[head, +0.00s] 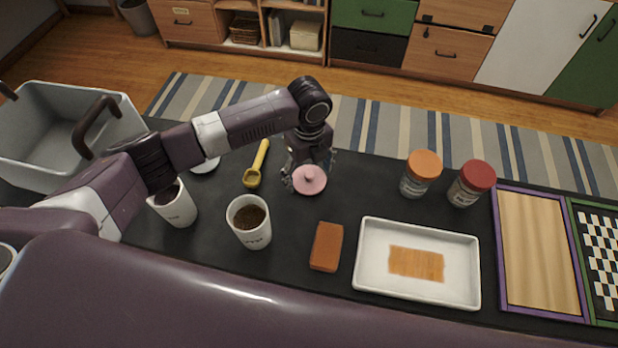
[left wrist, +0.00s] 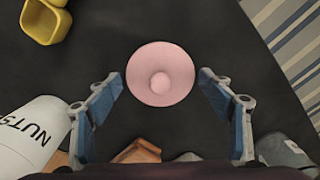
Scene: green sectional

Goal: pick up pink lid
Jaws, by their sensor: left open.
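The pink lid (head: 309,180) is round with a small knob on top. In the head view it shows in front of my left gripper (head: 308,172), around the middle of the dark tabletop (head: 345,200). In the left wrist view the pink lid (left wrist: 160,74) appears between and just beyond the two blue-padded fingers of the left gripper (left wrist: 162,92). The fingers are open, with a dark gap on both sides of the lid, so they do not touch it. My right gripper is not in view.
A yellow scoop (head: 257,164), white cups (head: 249,221), a brown block (head: 326,246) and a white tray (head: 417,230) stand around. Jars with orange (head: 424,165) and red (head: 477,175) lids are to the right. A grey bin (head: 50,125) is at the left.

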